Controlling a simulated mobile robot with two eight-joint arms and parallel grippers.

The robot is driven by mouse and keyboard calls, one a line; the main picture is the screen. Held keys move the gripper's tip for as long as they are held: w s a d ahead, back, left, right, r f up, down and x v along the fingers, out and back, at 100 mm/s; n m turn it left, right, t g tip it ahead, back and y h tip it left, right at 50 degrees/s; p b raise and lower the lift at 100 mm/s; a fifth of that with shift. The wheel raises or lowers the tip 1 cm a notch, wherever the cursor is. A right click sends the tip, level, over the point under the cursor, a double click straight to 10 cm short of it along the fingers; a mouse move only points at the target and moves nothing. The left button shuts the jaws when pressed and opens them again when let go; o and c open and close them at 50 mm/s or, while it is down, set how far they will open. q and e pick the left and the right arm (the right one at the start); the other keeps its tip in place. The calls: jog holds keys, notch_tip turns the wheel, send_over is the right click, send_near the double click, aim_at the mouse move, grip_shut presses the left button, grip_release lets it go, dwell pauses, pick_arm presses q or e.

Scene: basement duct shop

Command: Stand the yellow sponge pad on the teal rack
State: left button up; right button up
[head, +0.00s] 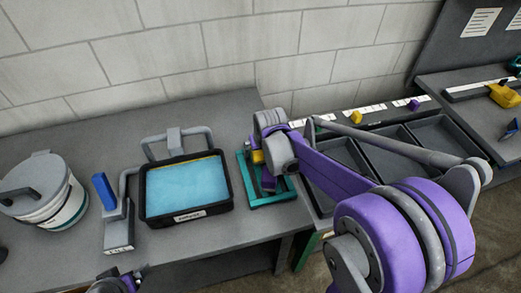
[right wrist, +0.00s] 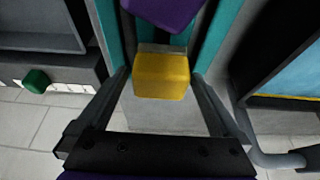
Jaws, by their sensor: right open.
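The yellow sponge pad (right wrist: 162,78) sits between the teal bars of the rack (right wrist: 214,38) in the right wrist view, with a grey strip along its far edge. In the head view, a small yellow part of it (head: 257,157) shows beside my gripper at the teal rack (head: 272,200). My right gripper (right wrist: 160,88) is open, one finger on each side of the pad; I cannot tell whether they touch it. My right arm hides part of the rack in the head view. A dark and purple part of my left arm shows at the lower left edge; its jaws are not clear.
A purple block (right wrist: 163,10) is at the rack just beyond the pad. A black tray of blue liquid (head: 187,187) stands left of the rack. A blue-handled tool (head: 107,195) and white bucket (head: 46,190) are farther left. Dark bins (head: 395,150) lie to the right.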

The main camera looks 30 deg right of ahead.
jog(key=v, duration=1.2)
jog(key=s+a+f+n, duration=0.1)
jog(key=s+a+f, duration=0.2)
jog(key=s, duration=0.3)
jog(key=s+a+f+n+t+y, duration=0.1)
jog(key=s+a+f, duration=0.3)
jog(key=s+a, duration=0.2)
jog(key=shift+s+n+t+p, duration=0.3)
jog(key=shift+s+p, duration=0.15)
jog(key=shift+s, duration=0.35)
jog(key=shift+f, duration=0.15)
